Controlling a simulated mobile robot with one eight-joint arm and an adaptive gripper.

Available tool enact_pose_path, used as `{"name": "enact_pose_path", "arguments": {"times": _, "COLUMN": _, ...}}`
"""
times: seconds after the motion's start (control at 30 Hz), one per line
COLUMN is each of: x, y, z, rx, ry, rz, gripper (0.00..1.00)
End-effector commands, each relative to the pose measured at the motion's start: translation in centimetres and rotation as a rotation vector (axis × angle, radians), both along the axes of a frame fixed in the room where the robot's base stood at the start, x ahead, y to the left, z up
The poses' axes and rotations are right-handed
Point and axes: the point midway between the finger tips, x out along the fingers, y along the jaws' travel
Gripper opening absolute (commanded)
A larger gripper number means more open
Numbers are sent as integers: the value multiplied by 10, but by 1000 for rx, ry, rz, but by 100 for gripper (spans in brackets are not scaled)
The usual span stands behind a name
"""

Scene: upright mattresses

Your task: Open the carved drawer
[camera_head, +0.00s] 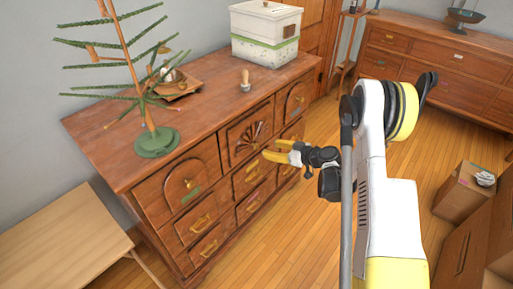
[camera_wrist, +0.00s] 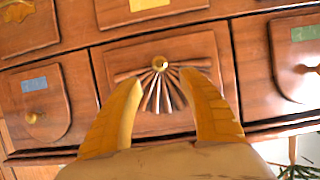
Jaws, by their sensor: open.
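The carved drawer (camera_head: 247,141) is the top middle drawer of a wooden dresser, with a fan-shaped carving on its front. It looks closed. In the wrist view its front (camera_wrist: 122,64) is straight ahead, with a small round brass knob (camera_wrist: 160,63) at the point of the fan. My gripper (camera_head: 271,151) is in front of the dresser with its yellow fingers apart and empty. In the wrist view the fingers (camera_wrist: 160,82) stand on either side of the fan carving, and the knob lies between their line. I cannot tell the exact distance to the knob.
The dresser top (camera_head: 205,110) holds a small tree (camera_head: 157,140), a white box (camera_head: 265,35) and a wooden-handled tool (camera_head: 245,80). A low wooden table (camera_head: 60,235) stands at the left. Open wooden floor (camera_head: 300,225) lies before the dresser. A cardboard box (camera_head: 462,192) is at the right.

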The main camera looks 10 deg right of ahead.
Motion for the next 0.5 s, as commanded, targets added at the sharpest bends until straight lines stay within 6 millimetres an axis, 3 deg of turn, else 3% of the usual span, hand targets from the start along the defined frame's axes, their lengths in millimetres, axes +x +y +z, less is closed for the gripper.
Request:
{"name": "enact_pose_path", "arguments": {"times": 0.3, "x": 47, "y": 36, "z": -27, "rx": 0, "ry": 1, "rz": 2, "gripper": 48}}
{"name": "enact_pose_path", "arguments": {"times": 0.5, "x": 65, "y": 48, "z": -34, "rx": -1, "ry": 2, "rz": 1, "gripper": 48}}
